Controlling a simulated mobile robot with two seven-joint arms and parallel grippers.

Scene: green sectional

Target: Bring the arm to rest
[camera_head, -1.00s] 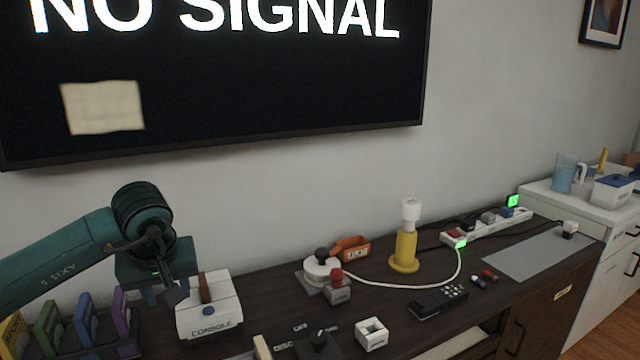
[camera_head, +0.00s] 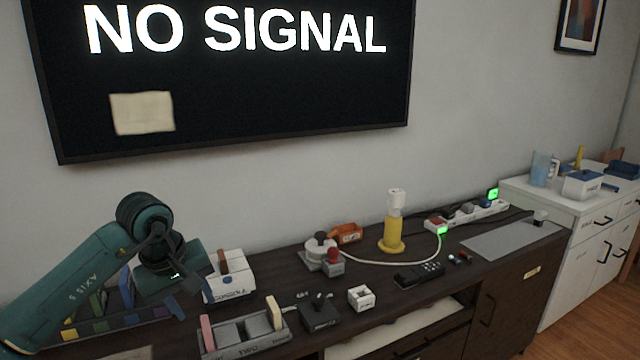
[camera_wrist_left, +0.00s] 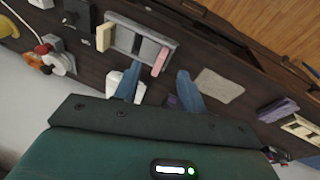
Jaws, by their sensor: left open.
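My left arm, dark green, comes in from the left in the head view. Its left gripper (camera_head: 190,290) hangs in front of the left part of the dark cabinet, just left of the white console box (camera_head: 229,284). In the left wrist view its two blue fingers stand apart, with nothing held between them (camera_wrist_left: 160,88). The gripper partly hides the console box and the row of coloured cases (camera_head: 95,322). My right gripper is in neither view.
A grey two-slot tray (camera_head: 245,332) with a pink and a cream piece lies right of the gripper. A black joystick box (camera_head: 319,313), a white cube (camera_head: 361,298) and a yellow lamp-like stand (camera_head: 391,235) are farther right. A dark screen (camera_head: 240,100) hangs behind.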

